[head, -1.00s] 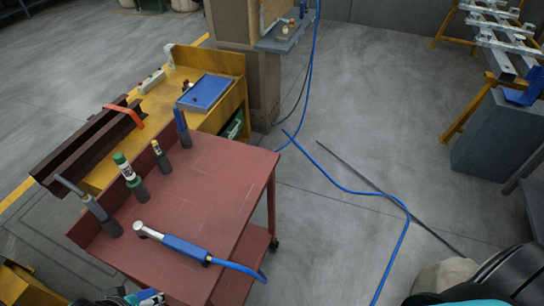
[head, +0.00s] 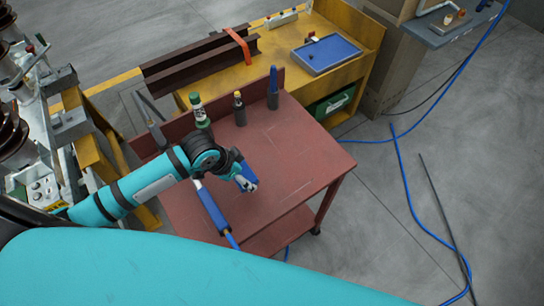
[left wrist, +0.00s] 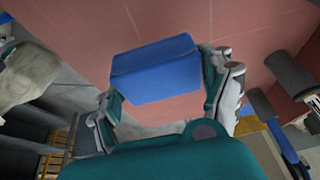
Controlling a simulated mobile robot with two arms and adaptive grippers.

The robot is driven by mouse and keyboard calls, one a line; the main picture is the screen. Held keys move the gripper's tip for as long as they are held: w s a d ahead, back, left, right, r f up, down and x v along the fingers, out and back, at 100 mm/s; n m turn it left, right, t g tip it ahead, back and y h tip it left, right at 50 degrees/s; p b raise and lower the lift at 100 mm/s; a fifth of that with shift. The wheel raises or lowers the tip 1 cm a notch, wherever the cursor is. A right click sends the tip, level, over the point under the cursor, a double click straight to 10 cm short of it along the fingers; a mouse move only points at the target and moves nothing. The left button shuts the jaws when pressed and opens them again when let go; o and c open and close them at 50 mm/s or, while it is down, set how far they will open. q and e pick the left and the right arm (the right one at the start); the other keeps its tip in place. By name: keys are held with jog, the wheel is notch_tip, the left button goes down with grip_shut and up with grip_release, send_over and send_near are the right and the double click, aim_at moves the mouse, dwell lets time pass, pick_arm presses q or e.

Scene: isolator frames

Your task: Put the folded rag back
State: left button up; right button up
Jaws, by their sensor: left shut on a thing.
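The folded rag is a blue, block-shaped bundle (left wrist: 157,68) between the two fingers of my left gripper (left wrist: 165,85) in the left wrist view. The gripper is shut on it. In the head view my left gripper (head: 246,183) is over the red cart top (head: 295,165), and part of the blue rag (head: 249,171) shows beside the fingers. I cannot tell how far the rag is above the cart top. My right gripper is not in view.
Bottles and holders, such as the green-and-white bottle (head: 200,112), stand along the cart's back edge. A blue-handled tool (head: 213,210) lies beside my arm. Behind is a yellow bench (head: 280,75) with a blue tray (head: 326,54). The cart's right part is clear.

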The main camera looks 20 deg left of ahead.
pick_arm(q)
jog(key=p, duration=0.1)
send_near(276, 162)
jog(key=shift+x, duration=1.15)
jog(key=shift+w+d+p, duration=0.35)
jog(key=shift+w+d, duration=0.05)
jog(key=shift+w, duration=0.3)
notch_tip(276, 162, down, 3)
jog(key=shift+r+p, duration=0.2)
jog(key=shift+p, duration=0.15)
jog(key=shift+f, duration=0.55)
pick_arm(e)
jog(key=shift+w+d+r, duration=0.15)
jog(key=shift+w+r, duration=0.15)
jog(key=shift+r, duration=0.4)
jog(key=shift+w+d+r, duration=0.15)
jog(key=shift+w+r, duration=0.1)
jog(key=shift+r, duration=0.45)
pick_arm(q)
jog(key=o, duration=1)
jog(key=shift+f, duration=0.1)
jog(key=shift+c, duration=0.2)
jog(key=v, duration=1.2)
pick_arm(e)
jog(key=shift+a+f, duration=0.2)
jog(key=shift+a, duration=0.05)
pick_arm(q)
jog(key=shift+w, duration=0.1)
